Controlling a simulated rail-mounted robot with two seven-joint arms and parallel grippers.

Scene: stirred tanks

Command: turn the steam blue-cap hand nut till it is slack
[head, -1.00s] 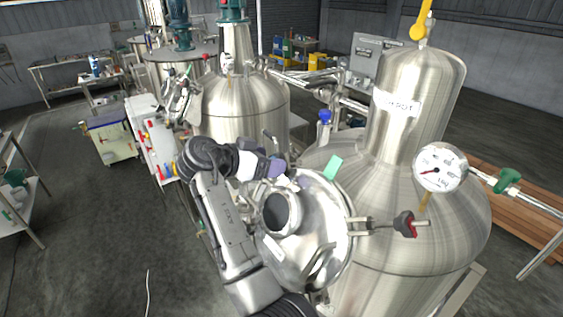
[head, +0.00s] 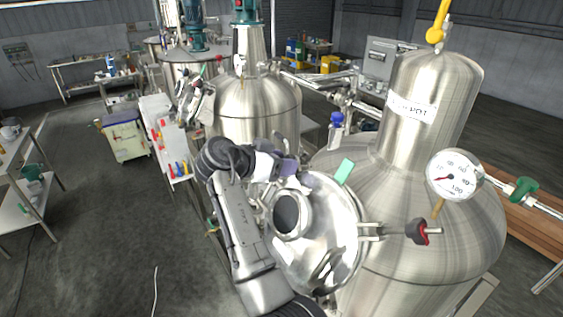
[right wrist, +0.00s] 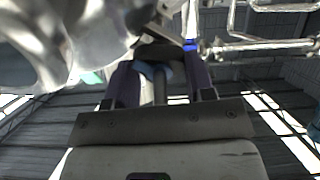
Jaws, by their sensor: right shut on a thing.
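My right gripper (head: 288,163) is at the back left rim of the round steel manway lid (head: 338,215) on the near tank. In the right wrist view its two dark fingers (right wrist: 160,88) stand on either side of a grey rod with a dull blue piece (right wrist: 153,68) at its top. I take this to be the steam blue-cap hand nut, and the gripper is shut on it. In the head view the fingers and wrist hide the nut, so its tightness cannot be seen. My left gripper is not in view.
Another hand nut with a red and black knob (head: 418,231) sits on a rod at the lid's right. A green tag (head: 344,171), a blue-topped fitting (head: 337,119) and a pressure gauge (head: 454,175) are close by. Open floor (head: 100,240) lies to the left.

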